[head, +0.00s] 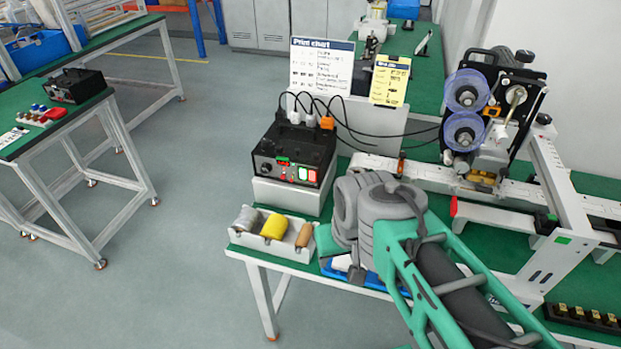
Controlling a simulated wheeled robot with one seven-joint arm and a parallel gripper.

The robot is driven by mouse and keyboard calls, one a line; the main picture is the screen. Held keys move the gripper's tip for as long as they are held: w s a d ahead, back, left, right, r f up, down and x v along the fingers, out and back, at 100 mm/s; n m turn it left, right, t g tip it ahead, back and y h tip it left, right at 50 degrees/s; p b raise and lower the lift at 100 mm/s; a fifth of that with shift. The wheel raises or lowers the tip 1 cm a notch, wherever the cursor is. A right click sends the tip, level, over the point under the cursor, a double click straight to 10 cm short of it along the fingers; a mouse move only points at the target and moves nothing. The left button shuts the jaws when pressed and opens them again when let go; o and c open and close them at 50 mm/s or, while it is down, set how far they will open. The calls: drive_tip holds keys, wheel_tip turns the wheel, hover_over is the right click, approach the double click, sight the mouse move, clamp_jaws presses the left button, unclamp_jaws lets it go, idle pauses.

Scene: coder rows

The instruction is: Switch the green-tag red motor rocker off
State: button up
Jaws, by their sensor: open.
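A black control box (296,150) stands on a white block on the green bench. Its front has a lit red rocker (312,176) at the right, a lit green rocker (303,173) beside it, and a green label (282,159) near the top edge. Which way the red rocker is tipped is too small to tell. My gripper (357,272) hangs below my grey wrist, right of the box and over a blue tray. It is open and apart from the box, and mostly hidden by my arm.
A white bin (244,240) with spools stands in front of the box. Black cables run from plugs atop the box to a reel machine (485,110). A second black box (74,85) sits on the left table. Floor between tables is clear.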

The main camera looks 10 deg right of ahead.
clamp_jaws()
idle(0.3)
idle(1.1)
